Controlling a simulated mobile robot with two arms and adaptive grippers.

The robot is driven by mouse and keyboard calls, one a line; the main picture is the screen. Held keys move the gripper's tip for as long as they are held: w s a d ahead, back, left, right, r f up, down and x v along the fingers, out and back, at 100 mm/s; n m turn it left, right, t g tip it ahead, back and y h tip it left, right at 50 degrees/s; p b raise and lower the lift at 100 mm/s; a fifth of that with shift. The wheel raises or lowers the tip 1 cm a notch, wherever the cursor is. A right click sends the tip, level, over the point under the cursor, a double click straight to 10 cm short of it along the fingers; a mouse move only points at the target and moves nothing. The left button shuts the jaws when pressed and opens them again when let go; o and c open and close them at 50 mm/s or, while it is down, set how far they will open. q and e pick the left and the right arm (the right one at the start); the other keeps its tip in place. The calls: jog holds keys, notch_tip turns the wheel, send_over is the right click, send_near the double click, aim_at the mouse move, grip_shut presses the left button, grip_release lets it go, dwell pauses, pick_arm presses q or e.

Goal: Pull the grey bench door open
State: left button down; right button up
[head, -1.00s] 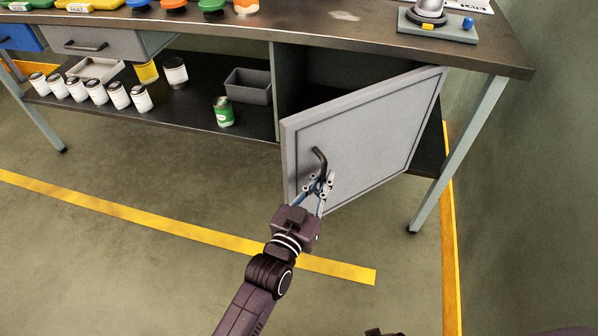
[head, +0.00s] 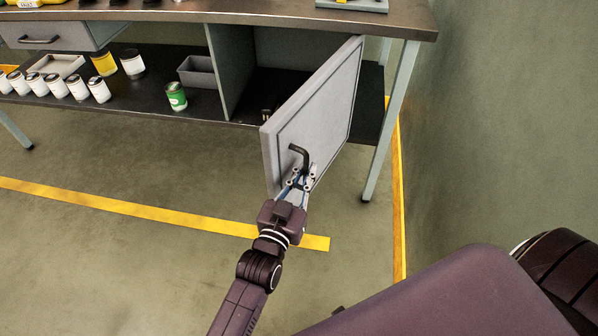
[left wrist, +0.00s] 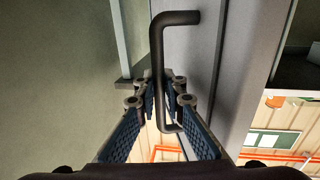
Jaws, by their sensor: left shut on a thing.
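The grey bench door (head: 322,112) is swung well open, hinged at its right side, and stands out from the bench. Its dark bar handle (head: 299,154) is near the free edge. My left gripper (head: 301,180) is shut on the lower part of the handle. In the left wrist view the dark handle (left wrist: 158,55) runs down between the two blue-padded fingers (left wrist: 160,108). The door also shows there as a grey panel (left wrist: 188,60). My right gripper is not seen; a large purple part of my own body fills the lower right of the head view.
The open compartment (head: 275,85) holds a small dark item. White cans, a yellow can (head: 103,62), a green can (head: 176,96) and a grey bin (head: 197,71) stand on the lower shelf. A bench leg (head: 391,120) and a green wall (head: 500,120) are at right. The floor ahead is clear.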

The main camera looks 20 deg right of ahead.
pick_arm(q)
jog(key=c, duration=2.3)
grip_release()
jog(key=v, duration=1.2)
